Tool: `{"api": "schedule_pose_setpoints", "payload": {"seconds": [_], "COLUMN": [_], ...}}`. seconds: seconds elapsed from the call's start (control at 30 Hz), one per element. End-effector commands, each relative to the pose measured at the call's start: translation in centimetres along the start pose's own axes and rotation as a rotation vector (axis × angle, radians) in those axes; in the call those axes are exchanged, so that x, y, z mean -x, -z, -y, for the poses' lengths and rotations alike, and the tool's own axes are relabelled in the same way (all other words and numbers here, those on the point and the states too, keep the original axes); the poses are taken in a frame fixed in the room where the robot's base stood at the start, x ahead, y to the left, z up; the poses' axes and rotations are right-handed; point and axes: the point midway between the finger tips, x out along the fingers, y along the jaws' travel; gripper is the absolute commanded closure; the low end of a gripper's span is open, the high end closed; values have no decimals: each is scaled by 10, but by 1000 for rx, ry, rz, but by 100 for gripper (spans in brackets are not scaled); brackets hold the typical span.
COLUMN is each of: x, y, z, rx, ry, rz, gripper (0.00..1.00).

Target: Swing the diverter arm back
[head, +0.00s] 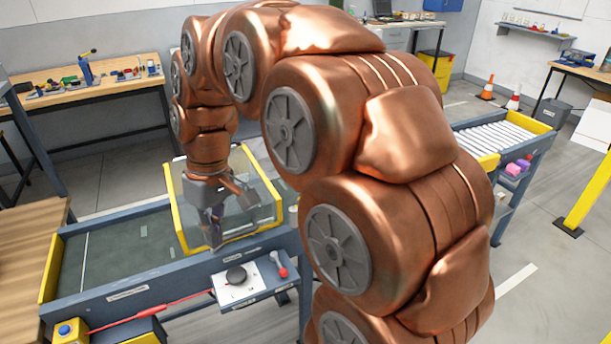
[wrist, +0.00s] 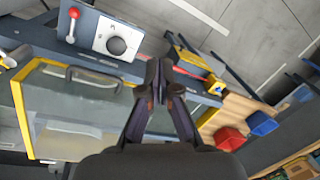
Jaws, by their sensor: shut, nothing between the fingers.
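My gripper (wrist: 160,88) is shut and empty, its fingertips together in the wrist view. In the head view my gripper (head: 214,222) points down over the belt conveyor (head: 110,250), by a clear guard with a yellow frame (head: 177,215). A long thin red bar (head: 150,312) runs along the conveyor's near side to a yellow box; part of it shows beyond the fingertips in the wrist view (wrist: 195,74). I cannot tell for sure which part is the diverter arm. Contact with the gripper is not clear.
A white control panel with a black knob (head: 236,275) and a red-balled lever (head: 281,268) sits on the conveyor's near rail. A yellow box with a blue button (head: 68,331) is at lower left. A roller conveyor (head: 492,136) stands right. My arm hides the middle.

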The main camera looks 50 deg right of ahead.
Motion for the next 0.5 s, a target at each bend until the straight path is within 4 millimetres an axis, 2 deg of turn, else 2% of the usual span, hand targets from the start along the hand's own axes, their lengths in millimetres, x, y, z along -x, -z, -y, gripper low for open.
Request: {"api": "schedule_pose_setpoints", "payload": {"seconds": [0.03,0.2,0.37,0.5], "x": [1,16,26,30], "y": [16,59,93,116], "z": [-12,-51,-96,-139], "rx": [8,55,94,125], "ry": [13,40,54,61], "rz": [-11,-66,-117,-159], "gripper": [100,100,100,100]}}
